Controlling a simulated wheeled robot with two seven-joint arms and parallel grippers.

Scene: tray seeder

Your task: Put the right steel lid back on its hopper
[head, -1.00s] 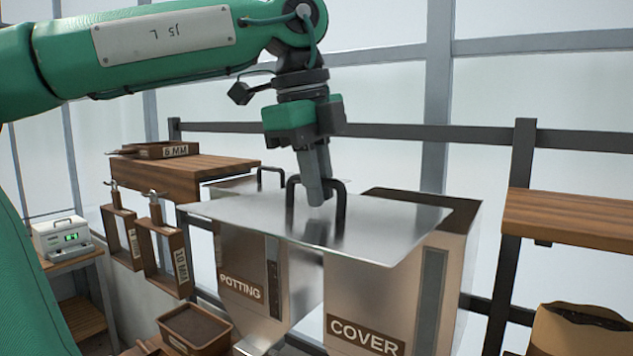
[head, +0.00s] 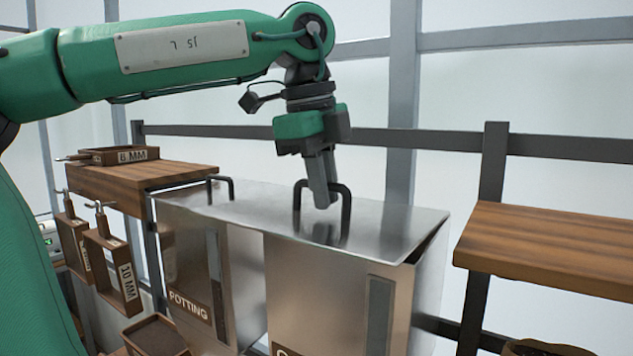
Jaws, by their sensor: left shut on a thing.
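The right steel lid (head: 385,230) is a flat shiny sheet with a dark loop handle (head: 346,215). My left gripper (head: 325,203) is shut on that handle from above. The lid lies over the top of the right hopper (head: 335,300), whose label is mostly cut off at the bottom edge. A thin dark gap shows under the lid's right edge, so I cannot tell whether it rests flat. The left hopper, labelled POTTING (head: 185,255), has its own lid with a dark handle (head: 231,187). My right gripper is out of view.
A wooden shelf (head: 545,240) stands close on the right. Another shelf (head: 130,185) at the left holds a 6 MM sieve frame (head: 120,155). A 10 MM frame (head: 118,280) hangs below it. A dark rail (head: 420,140) runs behind the hoppers.

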